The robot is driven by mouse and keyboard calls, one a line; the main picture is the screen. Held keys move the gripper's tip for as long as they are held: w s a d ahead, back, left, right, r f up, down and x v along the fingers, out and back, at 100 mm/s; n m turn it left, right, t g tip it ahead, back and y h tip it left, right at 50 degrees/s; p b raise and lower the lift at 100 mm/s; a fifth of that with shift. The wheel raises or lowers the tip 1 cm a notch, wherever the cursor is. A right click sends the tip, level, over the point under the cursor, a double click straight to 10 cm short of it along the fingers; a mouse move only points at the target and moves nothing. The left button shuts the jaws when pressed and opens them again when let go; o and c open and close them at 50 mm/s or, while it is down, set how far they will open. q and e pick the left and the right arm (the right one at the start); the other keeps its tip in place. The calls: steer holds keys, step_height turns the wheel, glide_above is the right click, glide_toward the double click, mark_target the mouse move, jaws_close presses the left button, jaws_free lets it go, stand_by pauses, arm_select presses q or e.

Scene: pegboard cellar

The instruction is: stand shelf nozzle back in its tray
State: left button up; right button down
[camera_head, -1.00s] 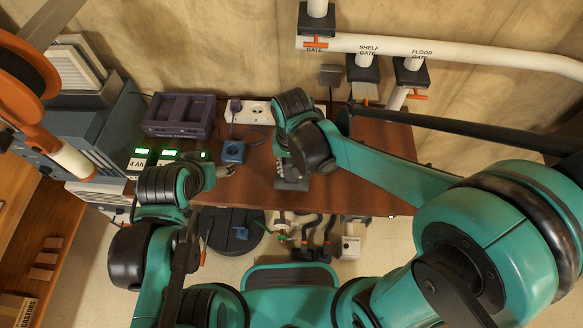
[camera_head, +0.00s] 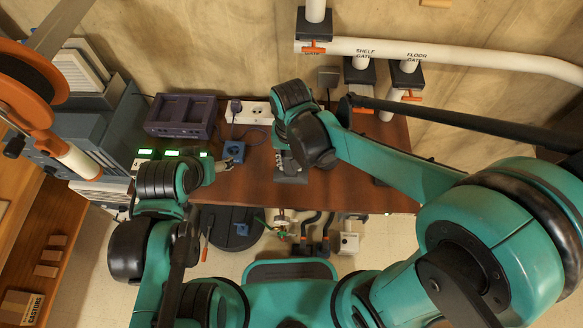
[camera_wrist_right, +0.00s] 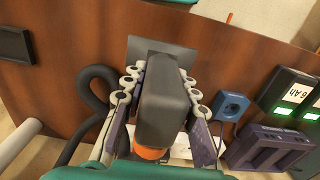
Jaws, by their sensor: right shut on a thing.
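My right gripper (camera_wrist_right: 155,110) is shut on a dark grey nozzle (camera_wrist_right: 163,95) with an orange collar at its near end. The nozzle's flat, wide plate (camera_wrist_right: 150,52) points away from the wrist, over the brown bench. In the head view the plate (camera_head: 290,178) shows below the gripper, low over or on the bench; I cannot tell whether it touches. A black rectangular frame (camera_wrist_right: 16,46), possibly the tray, lies on the bench at the left of the wrist view, apart from the nozzle. My left gripper (camera_head: 228,167) is over the bench's left part; its fingers are too small to read.
A blue socket block (camera_head: 233,151), a purple holder (camera_head: 180,117) and a white power strip (camera_head: 248,113) stand on the bench's left and back. A black hose (camera_wrist_right: 95,90) loops beside my right gripper. White pipes (camera_head: 440,52) run along the wall.

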steer(key=w+d, duration=0.1)
steer(key=d, duration=3.1)
steer(key=shift+w+d+r, duration=0.2)
steer(key=shift+w+d, duration=0.05)
stand_by(1.2)
steer(key=shift+f, duration=0.1)
steer(key=shift+f+b, duration=1.2)
steer(key=shift+f, duration=0.25)
steer(key=shift+f+b, duration=0.4)
steer(key=shift+f, duration=0.05)
stand_by(1.3)
